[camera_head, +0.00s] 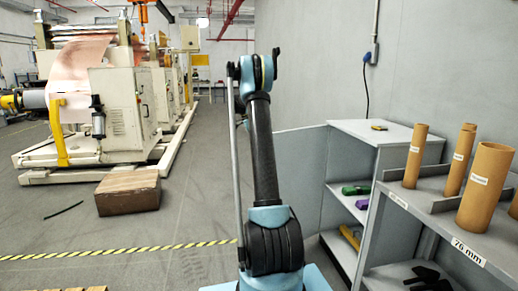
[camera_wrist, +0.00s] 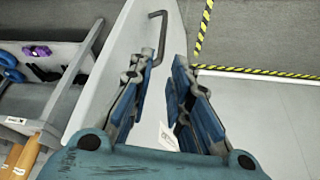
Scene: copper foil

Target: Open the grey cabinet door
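The grey cabinet (camera_head: 350,137) stands at the right in the head view. Its front is uncovered and its shelves show. The grey door (camera_head: 304,170) stands swung out to the left of the cabinet, partly hidden behind my arm. In the wrist view, a pale grey panel, which looks like the door (camera_wrist: 122,45), carries a dark bent bar handle (camera_wrist: 156,36). My gripper (camera_wrist: 163,60) is open with its two fingers apart. The handle is just beyond the left fingertip, and nothing is visibly held. I cannot tell whether finger and handle touch.
Green (camera_head: 355,190) and purple items lie on a cabinet shelf. A grey rack (camera_head: 402,228) with cardboard tubes (camera_head: 416,155) stands at the right. A brown box (camera_head: 127,193) and a large machine (camera_head: 125,105) are at the left.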

